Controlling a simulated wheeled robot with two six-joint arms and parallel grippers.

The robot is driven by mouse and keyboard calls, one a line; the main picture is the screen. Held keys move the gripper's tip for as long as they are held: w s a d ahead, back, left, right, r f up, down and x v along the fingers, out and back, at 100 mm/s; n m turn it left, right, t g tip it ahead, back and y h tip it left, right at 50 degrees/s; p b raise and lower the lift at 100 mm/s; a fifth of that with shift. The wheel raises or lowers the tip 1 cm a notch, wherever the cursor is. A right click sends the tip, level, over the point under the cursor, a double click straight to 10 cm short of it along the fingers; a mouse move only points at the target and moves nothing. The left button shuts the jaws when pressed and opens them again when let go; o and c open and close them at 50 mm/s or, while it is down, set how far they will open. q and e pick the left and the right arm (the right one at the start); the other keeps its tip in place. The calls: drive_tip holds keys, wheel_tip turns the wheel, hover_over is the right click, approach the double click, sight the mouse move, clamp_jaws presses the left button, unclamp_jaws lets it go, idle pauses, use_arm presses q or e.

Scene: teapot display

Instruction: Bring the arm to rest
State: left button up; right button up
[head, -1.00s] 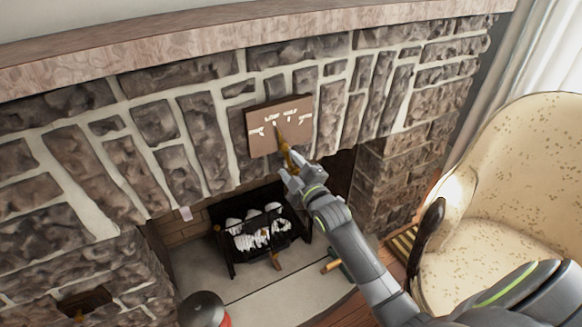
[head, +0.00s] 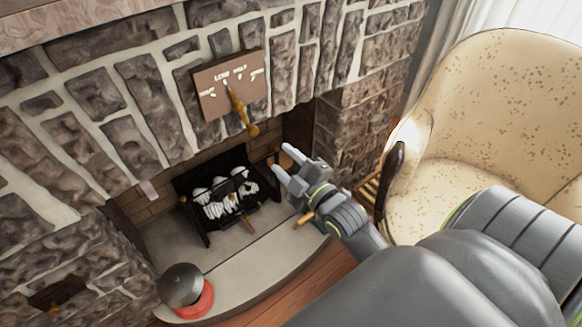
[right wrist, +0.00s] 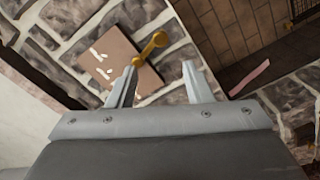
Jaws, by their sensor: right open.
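My right gripper (head: 281,160) is open and empty in the head view, in front of the fireplace opening. It is below and to the right of a brown panel (head: 215,98) with white markings on the stone wall. A golden lever (head: 240,112) on the panel points down and slightly right. In the right wrist view the open fingers (right wrist: 158,75) have nothing between them. The panel (right wrist: 112,55) and the lever (right wrist: 150,49) lie beyond them, apart from the fingers. My left gripper is out of view.
A grate with logs (head: 225,198) stands in the fireplace. A dark dome on a red base (head: 195,303) sits on the hearth at lower left. A cream armchair (head: 490,110) stands at the right. A stone pillar (head: 355,130) is behind my right gripper.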

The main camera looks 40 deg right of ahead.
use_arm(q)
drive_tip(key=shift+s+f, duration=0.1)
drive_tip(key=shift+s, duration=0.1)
use_arm(e)
drive_tip(key=shift+s, duration=0.85)
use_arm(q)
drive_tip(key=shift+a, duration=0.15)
